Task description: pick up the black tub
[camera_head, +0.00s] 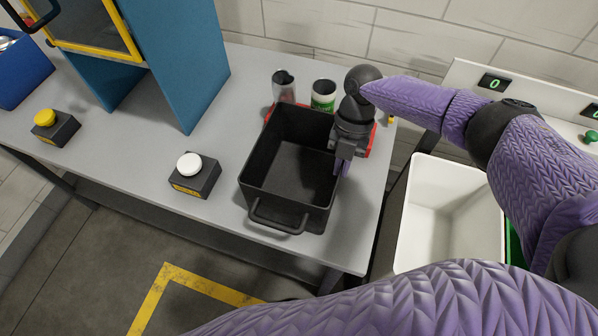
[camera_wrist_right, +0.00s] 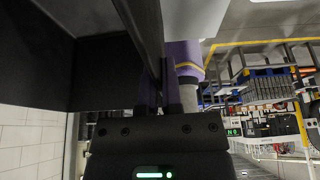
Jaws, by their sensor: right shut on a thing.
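The black tub (camera_head: 288,167) stands on the grey table near its right end, with a handle at its front side. It looks empty inside. My right gripper (camera_head: 342,165) is at the tub's right wall and is shut on it. In the right wrist view, the tub (camera_wrist_right: 95,70) fills the upper left as a dark wall, and its rim runs between the fingers of my right gripper (camera_wrist_right: 160,95). My left gripper is not in view.
Two cans, one silver (camera_head: 284,88) and one green and white (camera_head: 323,96), stand behind the tub. A white-button box (camera_head: 194,176) and a yellow-button box (camera_head: 54,127) are to the left. A blue machine (camera_head: 185,65) stands behind. A white bin (camera_head: 450,215) is at right.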

